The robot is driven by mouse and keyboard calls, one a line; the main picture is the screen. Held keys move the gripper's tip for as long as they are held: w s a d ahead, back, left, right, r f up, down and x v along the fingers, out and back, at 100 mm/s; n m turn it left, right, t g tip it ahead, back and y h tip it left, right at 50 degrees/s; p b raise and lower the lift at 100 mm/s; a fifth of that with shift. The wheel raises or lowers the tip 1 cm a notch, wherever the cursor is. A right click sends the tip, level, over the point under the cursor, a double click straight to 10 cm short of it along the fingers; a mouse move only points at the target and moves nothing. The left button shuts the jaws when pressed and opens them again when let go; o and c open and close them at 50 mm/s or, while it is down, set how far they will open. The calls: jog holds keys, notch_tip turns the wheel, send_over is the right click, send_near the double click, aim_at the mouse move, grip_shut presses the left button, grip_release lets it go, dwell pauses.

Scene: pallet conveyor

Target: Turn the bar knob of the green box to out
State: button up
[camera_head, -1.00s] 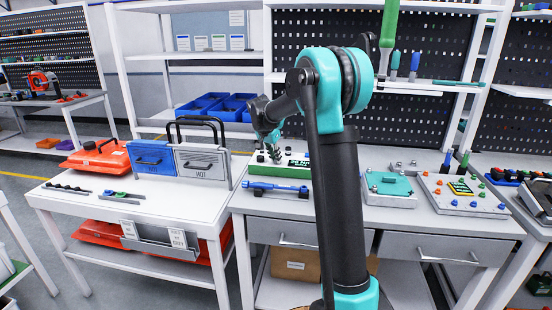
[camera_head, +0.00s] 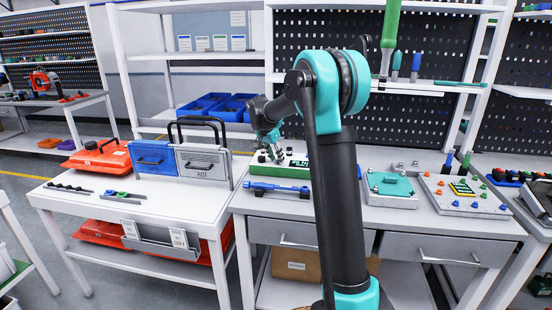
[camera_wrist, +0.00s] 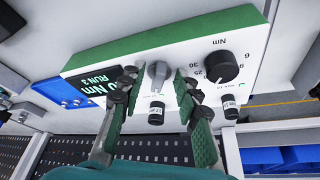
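The green box (camera_head: 297,164) stands on the right workbench, partly hidden behind my arm. In the wrist view its white front panel (camera_wrist: 200,58) shows upside down under a green edge. The grey bar knob (camera_wrist: 158,72) sits on that panel. My gripper (camera_wrist: 157,82) is open, with one finger on each side of the bar knob. A gap shows between the knob and each finger. In the head view my gripper (camera_head: 273,153) is at the box. Any out marking by the knob is not readable.
A round black knob (camera_wrist: 222,66) with an Nm scale is right of the bar knob. A blue tool (camera_head: 277,188) lies in front of the box. A teal-topped unit (camera_head: 390,185) stands to the right.

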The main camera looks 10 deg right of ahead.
jog(key=v, duration=1.2)
jog(key=shift+s, duration=0.1)
